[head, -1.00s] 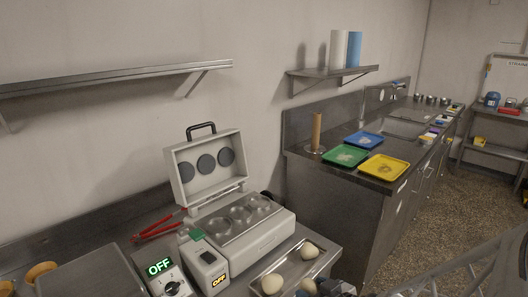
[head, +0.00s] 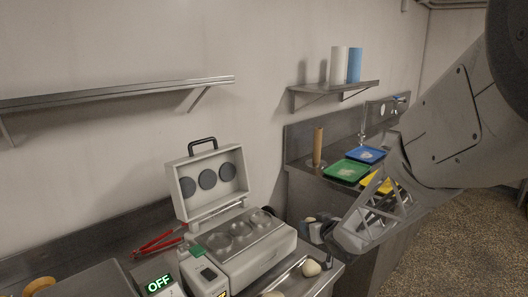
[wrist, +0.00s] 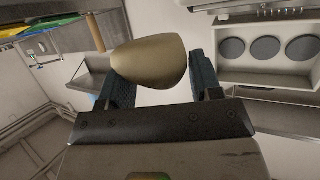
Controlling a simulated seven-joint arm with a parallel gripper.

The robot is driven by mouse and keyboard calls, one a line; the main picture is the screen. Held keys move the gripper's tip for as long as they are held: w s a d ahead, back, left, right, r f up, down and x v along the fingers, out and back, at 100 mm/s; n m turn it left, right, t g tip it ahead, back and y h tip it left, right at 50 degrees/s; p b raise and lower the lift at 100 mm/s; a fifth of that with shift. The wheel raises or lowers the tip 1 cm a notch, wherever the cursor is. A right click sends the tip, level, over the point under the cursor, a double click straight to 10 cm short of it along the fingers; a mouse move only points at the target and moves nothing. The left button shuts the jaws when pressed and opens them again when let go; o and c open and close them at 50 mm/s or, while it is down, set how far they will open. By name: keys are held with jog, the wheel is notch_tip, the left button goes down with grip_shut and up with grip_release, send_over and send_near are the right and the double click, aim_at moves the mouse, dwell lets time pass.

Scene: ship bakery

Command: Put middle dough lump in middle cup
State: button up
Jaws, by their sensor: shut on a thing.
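The middle dough lump (wrist: 150,62) is a pale, rounded lump. My gripper (head: 314,228) is shut on it, with the two dark fingers on either side of it in the wrist view. In the head view my gripper is raised just right of the open cup machine (head: 235,245), and the held lump shows only in small part. The machine has three round metal cups in a row; the middle cup (head: 240,231) looks empty. The held lump is apart from the cups.
Two other dough lumps (head: 311,268) stay on the metal tray (head: 290,278) in front of the machine. The machine's lid (head: 207,180) stands open behind the cups. Red tongs (head: 157,242) lie to the left. Coloured trays (head: 346,172) rest on the far counter.

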jog(key=w+d+f+m+h, duration=0.2)
jog(key=w+f, duration=0.1)
jog(key=w, duration=1.6)
jog(key=w+f+m+h, duration=0.1)
jog(key=w+f, duration=0.5)
jog(key=w, duration=0.3)
jog(key=w+f+m+t+h, duration=0.1)
jog(key=w+f, duration=0.5)
jog(key=w, duration=0.3)
jog(key=shift+w+d+h, duration=0.35)
jog(key=shift+w+h, duration=0.05)
jog(key=shift+s, duration=0.1)
jog(key=s+d+r+n+y, duration=0.1)
jog(key=s+r, duration=0.4)
jog(key=s, duration=0.7)
jog(key=s+r+n+y, duration=0.1)
jog(key=s+r, duration=0.5)
jog(key=s, duration=0.7)
jog(key=s+a+f+n+g+y, duration=0.1)
jog(key=s+a+n+y, duration=0.1)
jog(key=s, duration=1.8)
jog(key=s+a+f+n+g+y, duration=0.1)
jog(key=s+a, duration=0.4)
jog(key=s, duration=1.5)
jog(key=n+y, duration=0.1)
jog(key=y, duration=0.1)
jog(key=shift+s+a+f+n+g+y, duration=0.2)
jog(key=shift+s+n+g+y, duration=0.1)
jog(key=shift+n, duration=0.1)
jog(key=shift+w, duration=0.15)
